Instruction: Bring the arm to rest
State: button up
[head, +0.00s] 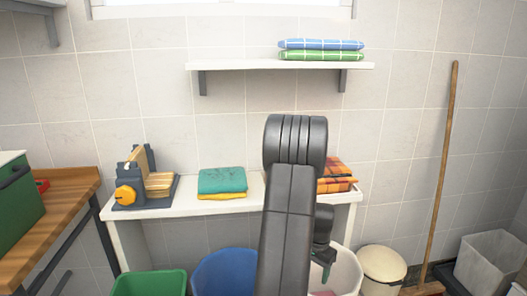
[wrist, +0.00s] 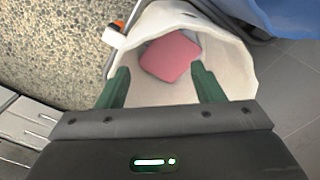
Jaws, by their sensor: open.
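My gripper (wrist: 163,78) is open, its two green fingers spread apart in the wrist view with nothing between them. It points down at a white bin (wrist: 232,62). A folded pink cloth (wrist: 172,56) lies inside the bin, beyond the fingertips. In the head view my gripper (head: 323,258) hangs at the end of my dark arm over the white bin (head: 347,270). My arm reaches forward in the middle of the picture and hides part of the bench and the bins.
Behind my arm, a white bench (head: 160,211) holds a grey-and-yellow device (head: 143,182), teal and yellow cloths (head: 222,182) and orange plaid cloths (head: 336,176). Blue (head: 224,272) and green (head: 149,284) bins stand left. A lidded pail (head: 382,268) and broom (head: 443,170) stand right.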

jog(key=w+a+r+n+p, duration=0.2)
jog(key=w+a+n, duration=0.2)
jog(key=a, duration=0.6)
jog(key=shift+w+a+r+n, duration=0.15)
jog(key=shift+w+r+n, duration=0.2)
jog(key=shift+n, duration=0.55)
jog(key=shift+f, duration=0.1)
